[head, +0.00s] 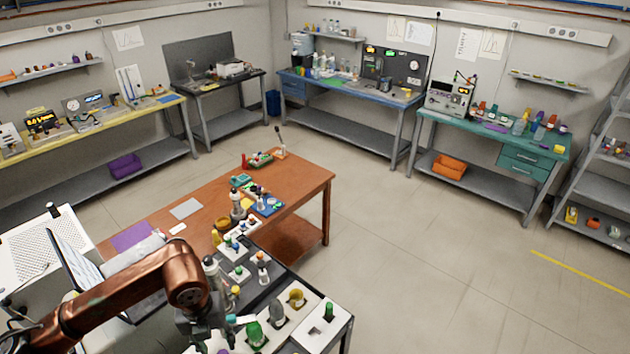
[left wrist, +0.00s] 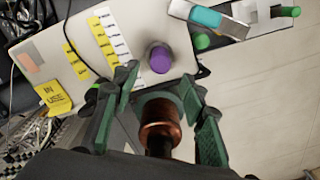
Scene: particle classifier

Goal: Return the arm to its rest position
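My left arm, copper coloured, comes in from the left in the head view and ends in my left gripper (head: 203,326) above the near end of the dark bench, its fingertips hard to make out there. In the left wrist view, my left gripper (left wrist: 158,78) has its green-padded fingers spread apart. A copper-coloured cylindrical part shows between them, nearer the camera; I cannot tell whether it is mine. A purple-topped round piece (left wrist: 160,59) stands on a pale panel beyond the fingertips. My right gripper is in neither view.
The dark bench holds a white block with a green piece (head: 329,312), a larger green piece (head: 255,334) and several small items. The brown table (head: 290,180) adjoins it. A yellow "IN USE" label (left wrist: 52,98) lies left of the fingers. The floor (head: 440,260) to the right is clear.

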